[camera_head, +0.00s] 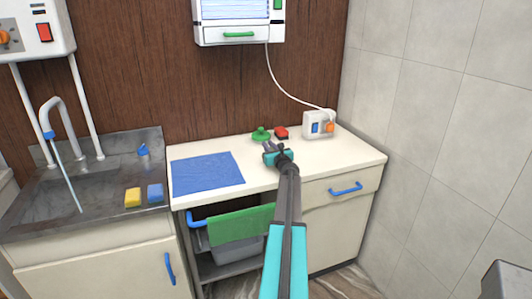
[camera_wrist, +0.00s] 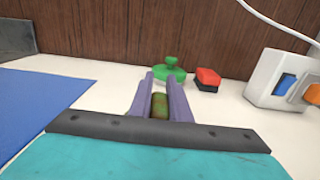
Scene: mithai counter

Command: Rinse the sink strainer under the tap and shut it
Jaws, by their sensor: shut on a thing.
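My gripper (camera_head: 269,153) is above the white counter, right of the blue mat. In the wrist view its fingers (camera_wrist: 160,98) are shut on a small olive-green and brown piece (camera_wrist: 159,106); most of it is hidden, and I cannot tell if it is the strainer. A bright green round thing with a knob (camera_head: 261,134) stands on the counter just beyond the fingers; it also shows in the wrist view (camera_wrist: 169,74). The tap (camera_head: 68,115) at the left has a thin stream of water (camera_head: 68,178) running into the dark sink (camera_head: 60,196). A blue lever (camera_head: 143,150) is at the sink's back right.
A blue mat (camera_head: 207,173) lies left of my gripper. A red block (camera_head: 281,132) and a white socket box (camera_head: 319,125) with a cable stand at the back. Yellow (camera_head: 132,197) and blue (camera_head: 155,193) sponges sit at the sink's right edge. A green towel (camera_head: 240,224) hangs below the counter.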

